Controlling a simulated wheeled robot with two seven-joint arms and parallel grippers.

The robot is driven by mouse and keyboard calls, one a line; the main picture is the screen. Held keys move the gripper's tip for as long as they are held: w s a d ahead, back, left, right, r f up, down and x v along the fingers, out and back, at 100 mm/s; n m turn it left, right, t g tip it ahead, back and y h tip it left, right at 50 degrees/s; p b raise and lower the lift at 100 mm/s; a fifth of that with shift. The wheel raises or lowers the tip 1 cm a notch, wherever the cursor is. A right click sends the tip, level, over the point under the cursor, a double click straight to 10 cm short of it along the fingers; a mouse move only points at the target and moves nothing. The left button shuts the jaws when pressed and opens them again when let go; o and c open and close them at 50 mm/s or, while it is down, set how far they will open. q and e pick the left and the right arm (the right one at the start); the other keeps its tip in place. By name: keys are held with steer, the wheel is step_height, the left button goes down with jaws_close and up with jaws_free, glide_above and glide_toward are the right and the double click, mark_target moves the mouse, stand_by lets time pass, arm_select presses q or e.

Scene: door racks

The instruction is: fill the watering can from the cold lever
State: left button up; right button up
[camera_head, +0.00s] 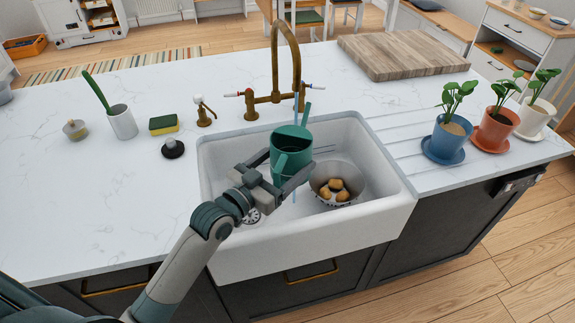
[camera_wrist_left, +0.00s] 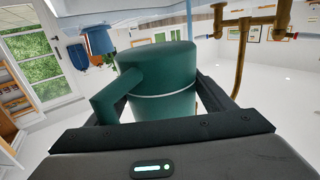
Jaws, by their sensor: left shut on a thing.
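The green watering can (camera_head: 291,150) is held above the white sink (camera_head: 384,205), roughly upright. My left gripper (camera_head: 283,178) is shut on it. In the left wrist view the can (camera_wrist_left: 165,85) sits between the fingers (camera_wrist_left: 170,105). The brass tap (camera_head: 275,62) arches over the can. Its cold lever (camera_head: 314,86) has a blue tip and stands on the right; the hot lever (camera_head: 234,94) has a red tip. A thin blue stream (camera_head: 295,197) shows above and below the can. I cannot tell whether any enters it. My right gripper is out of view.
A colander (camera_head: 345,172) with several potatoes stands in the sink's right part. A soap dispenser (camera_head: 204,111), sponge (camera_head: 163,124) and brush cup (camera_head: 122,122) are on the left counter. Several potted plants (camera_head: 452,130) stand on the right, with a wooden board (camera_head: 402,55) behind.

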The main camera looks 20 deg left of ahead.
mark_target(293, 145)
arm_select(q)
steer(key=shift+w+a+b, duration=0.2)
steer(key=shift+w+b, duration=0.3)
steer(key=shift+w, duration=0.5)
steer(key=shift+w+a+b, duration=0.2)
steer(key=shift+w+b, duration=0.25)
steer(key=shift+w, duration=0.7)
steer(key=shift+w, duration=0.1)
steer(key=w+a+b, duration=0.1)
steer(key=w+b, duration=0.1)
steer(key=w, duration=0.5)
steer(key=shift+a+r, duration=0.35)
steer(key=shift+w+r, duration=0.15)
steer(key=shift+r, duration=0.05)
stand_by(4.5)
